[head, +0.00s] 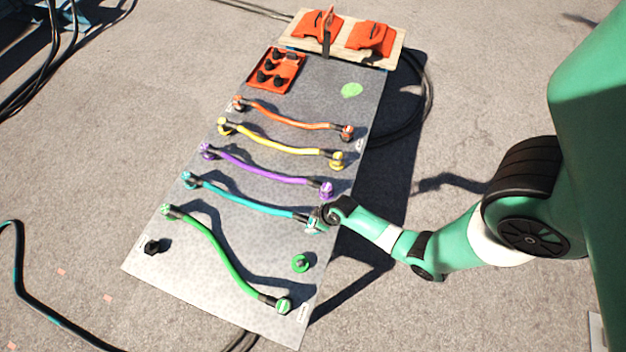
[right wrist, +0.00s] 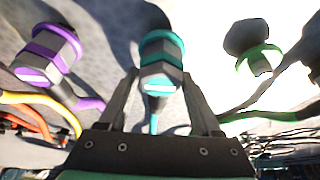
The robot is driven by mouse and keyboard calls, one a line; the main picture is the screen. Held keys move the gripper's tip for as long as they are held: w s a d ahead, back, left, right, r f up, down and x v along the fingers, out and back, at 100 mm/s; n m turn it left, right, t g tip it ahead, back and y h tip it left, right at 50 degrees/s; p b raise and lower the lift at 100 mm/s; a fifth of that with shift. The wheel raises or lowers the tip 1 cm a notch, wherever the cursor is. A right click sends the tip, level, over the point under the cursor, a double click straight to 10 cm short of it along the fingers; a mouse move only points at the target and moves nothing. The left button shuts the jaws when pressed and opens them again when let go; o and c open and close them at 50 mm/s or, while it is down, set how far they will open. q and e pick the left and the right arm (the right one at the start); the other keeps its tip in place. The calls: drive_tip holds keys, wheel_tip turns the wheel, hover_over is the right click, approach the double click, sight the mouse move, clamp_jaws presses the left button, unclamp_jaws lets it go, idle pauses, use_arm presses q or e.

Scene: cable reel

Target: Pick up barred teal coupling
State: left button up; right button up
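A teal cable (head: 250,204) lies across the grey board with a coupling at each end. The teal coupling (head: 312,226) at its right end is at my right gripper (head: 319,216), which partly covers it. In the right wrist view this teal coupling (right wrist: 162,72) stands between the two fingers of my right gripper (right wrist: 160,82). The fingers are apart, one on each side and close to it; a narrow gap seems to show on the left. A pale bar crosses its end face. The other teal coupling (head: 189,180) lies at the cable's left end. My left gripper is not in view.
A purple coupling (head: 327,190) lies just beyond, and a green round piece (head: 300,263) lies nearer. Orange (head: 290,117), yellow (head: 285,144) and green (head: 225,258) cables also cross the board. An orange tray (head: 299,70) with dark pieces is at the back.

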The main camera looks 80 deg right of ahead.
sight(310, 220)
clamp_jaws()
drive_tip(key=shift+r, duration=0.15)
drive_tip(key=shift+r+p, duration=0.3)
drive_tip(key=shift+p, duration=0.1)
wheel_tip(310, 220, up, 3)
drive_tip(key=shift+f+p, duration=0.2)
drive_tip(key=shift+p, duration=0.85)
drive_tip(key=s+a+r+p, duration=0.8)
drive_tip(key=s+r, duration=0.1)
drive_tip(key=s, duration=0.2)
drive_tip(key=shift+a+r, duration=0.3)
drive_tip(key=shift+a, duration=0.05)
